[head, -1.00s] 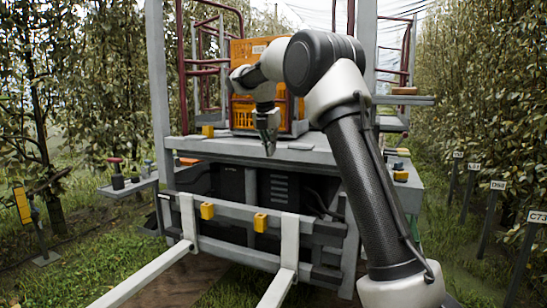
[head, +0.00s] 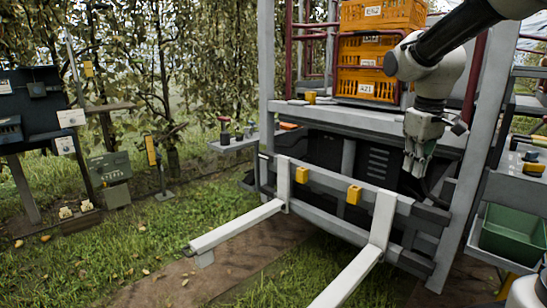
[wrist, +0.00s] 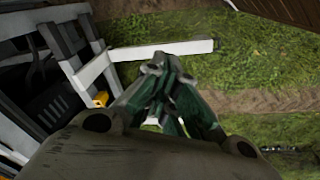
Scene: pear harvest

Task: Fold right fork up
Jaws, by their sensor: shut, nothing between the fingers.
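The right fork (head: 348,279) is a white bar that sticks out low toward me from its upright (head: 382,220) on the grey carriage. The left fork (head: 237,225) also lies out level, to its left. My gripper (head: 413,172) is shut and empty, pointing down above and to the right of the right fork's upright, apart from it. In the wrist view my gripper's closed fingers (wrist: 160,65) show in the middle, with a white fork (wrist: 165,48) behind them. I cannot tell which fork that is. The near end of the right fork is cut off by the frame.
Yellow blocks (head: 354,194) sit on the carriage bar between the forks. Orange crates (head: 368,52) stand on the platform above. A green bin (head: 508,234) is at the right. Open grass (head: 130,250) lies to the left.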

